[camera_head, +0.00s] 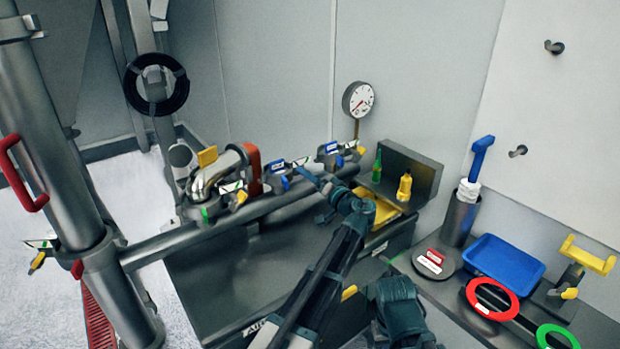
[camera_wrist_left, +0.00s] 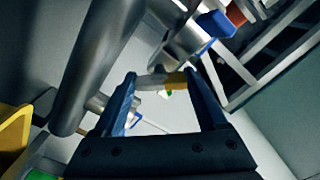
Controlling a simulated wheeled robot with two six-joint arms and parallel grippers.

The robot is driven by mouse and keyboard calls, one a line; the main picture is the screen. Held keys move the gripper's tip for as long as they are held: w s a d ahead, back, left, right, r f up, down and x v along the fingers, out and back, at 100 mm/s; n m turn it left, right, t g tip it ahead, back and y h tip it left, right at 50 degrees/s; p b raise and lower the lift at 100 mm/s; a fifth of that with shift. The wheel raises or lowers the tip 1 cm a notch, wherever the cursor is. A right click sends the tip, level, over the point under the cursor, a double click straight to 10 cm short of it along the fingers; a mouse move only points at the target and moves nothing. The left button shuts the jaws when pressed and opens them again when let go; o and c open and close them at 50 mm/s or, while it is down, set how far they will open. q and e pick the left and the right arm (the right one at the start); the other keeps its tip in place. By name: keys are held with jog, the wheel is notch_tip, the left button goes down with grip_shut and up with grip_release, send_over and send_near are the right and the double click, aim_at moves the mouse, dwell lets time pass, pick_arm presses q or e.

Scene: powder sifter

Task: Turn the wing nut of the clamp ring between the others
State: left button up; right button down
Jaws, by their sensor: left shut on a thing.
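My left gripper (camera_head: 308,178) reaches over the steel pipe line in the head view, at the middle one of several pipe fittings. In the left wrist view its two dark blue fingers (camera_wrist_left: 160,84) close on a small pale piece with a yellow end, which I take for the wing nut (camera_wrist_left: 174,79). In the head view the fingers and wrist largely hide this nut and its clamp ring (camera_head: 280,182). Another clamp (camera_head: 331,150) with blue parts stands to the right, below the gauge. A further one with a yellow part (camera_head: 239,196) is to the left.
A pressure gauge (camera_head: 359,99) rises behind the pipe. Green and yellow bottles (camera_head: 404,187) stand right of my arm. The right bench holds a blue tray (camera_head: 503,262), a red ring (camera_head: 493,299), a green ring (camera_head: 557,336) and a steel cylinder (camera_head: 460,218). A thick vertical pipe (camera_head: 60,165) stands left.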

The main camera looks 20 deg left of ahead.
dwell(0.4)
pick_arm(q)
jog(key=o, duration=1.3)
